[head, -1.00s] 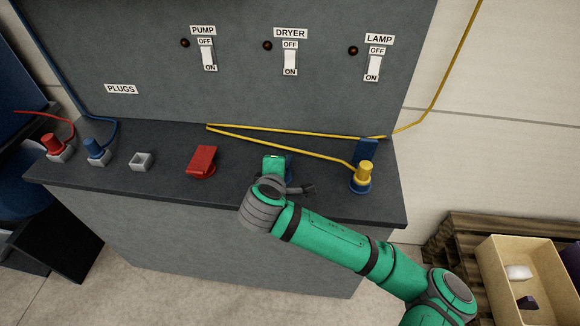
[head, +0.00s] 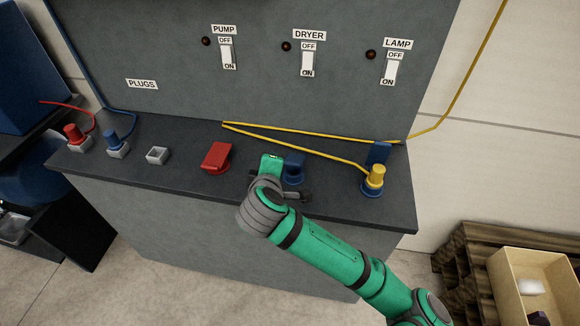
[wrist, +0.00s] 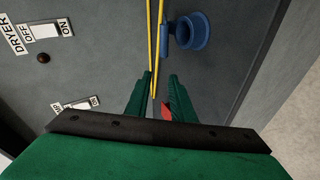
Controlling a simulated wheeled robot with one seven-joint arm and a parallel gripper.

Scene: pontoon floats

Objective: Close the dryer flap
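The dryer socket (head: 292,177) is a blue ring on the counter below the DRYER switch (head: 307,60). Its blue flap (head: 296,160) stands up at the back of the ring, on the wall side; the flap looks open. In the wrist view the same socket (wrist: 195,32) is at the top, beyond my fingertips, with its flap (wrist: 170,28) seen edge-on at its left. My gripper (wrist: 160,78) has its two green fingers apart with nothing held between them. In the head view my gripper (head: 270,165) is just left of the dryer socket, partly hiding its surroundings.
A red socket with its lid down (head: 216,157) is to the left. A yellow plug (head: 376,174) sits in the right blue socket, whose flap (head: 379,153) is up. Its yellow cable (head: 290,143) runs behind the dryer socket. Red and blue plugs stand at the far left.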

